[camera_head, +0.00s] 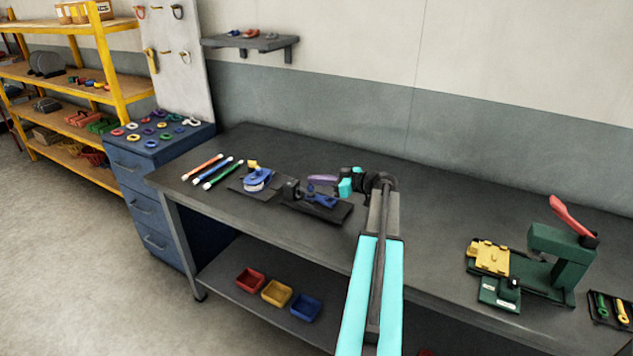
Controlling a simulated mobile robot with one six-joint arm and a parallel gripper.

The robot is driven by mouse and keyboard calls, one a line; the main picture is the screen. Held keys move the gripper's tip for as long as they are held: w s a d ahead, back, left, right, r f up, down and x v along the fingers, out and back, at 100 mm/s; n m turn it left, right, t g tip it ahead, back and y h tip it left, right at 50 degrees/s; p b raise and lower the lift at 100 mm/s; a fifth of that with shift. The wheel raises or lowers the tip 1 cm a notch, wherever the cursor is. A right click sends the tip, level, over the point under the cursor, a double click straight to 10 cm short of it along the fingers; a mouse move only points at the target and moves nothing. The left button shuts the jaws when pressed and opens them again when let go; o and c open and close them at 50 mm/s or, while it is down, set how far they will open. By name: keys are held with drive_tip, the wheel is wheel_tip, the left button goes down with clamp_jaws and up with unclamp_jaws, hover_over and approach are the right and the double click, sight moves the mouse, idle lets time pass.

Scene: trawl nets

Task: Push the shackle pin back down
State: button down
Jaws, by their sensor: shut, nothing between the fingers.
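A dark fixture (338,213) stands on the bench near its front edge, with a small blue shackle-like part (321,199) on it. The shackle pin is too small to make out, so I cannot tell how high it sits. My gripper (314,179) is small in the head view, a purple-grey end reaching left from the cyan wrist. It is shut and empty, above and just behind the blue part. I cannot tell whether it touches anything.
Left of the fixture are a blue reel (257,179) on a dark plate and orange, blue and green rods (217,173). A green press (558,258) with a red lever stands at the right, beside a yellow block (489,257). The bench (440,217) between is clear.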

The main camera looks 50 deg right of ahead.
drive_tip(key=shift+r+b, duration=0.4)
drive_tip(key=shift+r, duration=0.65)
drive_tip(key=r+b+v, duration=0.2)
drive_tip(key=b+v, duration=0.1)
drive_tip(key=v, duration=0.7)
drive_tip(key=shift+b, duration=0.4)
